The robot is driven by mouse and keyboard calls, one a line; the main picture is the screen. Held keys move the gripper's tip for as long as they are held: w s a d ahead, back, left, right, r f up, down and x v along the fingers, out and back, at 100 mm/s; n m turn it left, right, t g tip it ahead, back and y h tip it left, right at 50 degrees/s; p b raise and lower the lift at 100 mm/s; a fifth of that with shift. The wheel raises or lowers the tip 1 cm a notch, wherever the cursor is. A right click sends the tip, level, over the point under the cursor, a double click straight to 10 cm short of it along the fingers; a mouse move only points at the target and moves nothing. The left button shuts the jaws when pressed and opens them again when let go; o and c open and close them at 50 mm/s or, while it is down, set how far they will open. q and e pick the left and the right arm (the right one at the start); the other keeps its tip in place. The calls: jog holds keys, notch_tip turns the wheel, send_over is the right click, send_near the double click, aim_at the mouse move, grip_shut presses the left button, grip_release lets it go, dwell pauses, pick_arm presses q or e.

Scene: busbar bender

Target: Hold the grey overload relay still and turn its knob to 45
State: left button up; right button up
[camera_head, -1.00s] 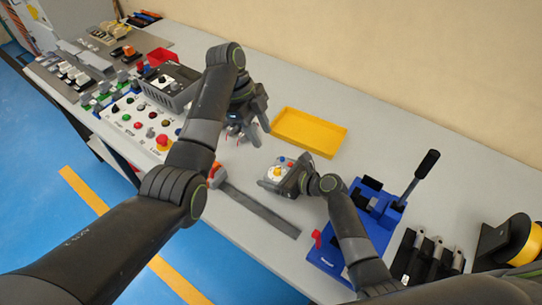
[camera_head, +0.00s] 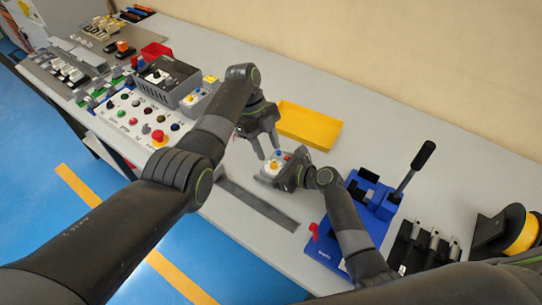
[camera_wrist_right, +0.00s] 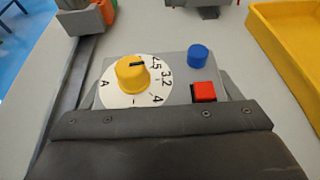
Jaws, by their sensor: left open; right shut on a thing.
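The grey overload relay (camera_head: 265,180) is on the table in the middle of the head view. In the right wrist view its grey face (camera_wrist_right: 178,68) carries a yellow knob (camera_wrist_right: 132,73) on a white dial, a blue button (camera_wrist_right: 198,55) and a red button (camera_wrist_right: 203,92). The knob's dark mark points up, near the small figures of the dial. My right gripper (camera_head: 287,175) is shut on the relay; its dark jaws cover the near side. My left gripper (camera_head: 268,150) is open, with its fingers pointing down just above and behind the relay, apart from the knob.
A yellow tray (camera_head: 308,126) lies behind the relay. A grey flat bar (camera_head: 258,204) lies in front. A blue lever press (camera_head: 365,200) stands to the right. A panel of coloured buttons (camera_head: 140,118) and a grey box (camera_head: 168,80) stand to the left.

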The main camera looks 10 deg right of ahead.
aim_at(273, 163)
pick_arm(q)
jog(key=shift+x, duration=2.15)
jog(key=shift+c, duration=0.4)
jog(key=shift+r, duration=0.1)
grip_shut()
jog(key=shift+s+a+n+t+h, duration=0.1)
jog(key=shift+n+t+h, duration=0.25)
jog(key=shift+n, duration=0.85)
jog(key=shift+s+n+t+h, duration=0.1)
jog(key=shift+n+t+h, duration=0.25)
jog(key=shift+n, duration=0.85)
jog(key=shift+w, duration=0.1)
jog(key=shift+o, duration=0.4)
grip_release()
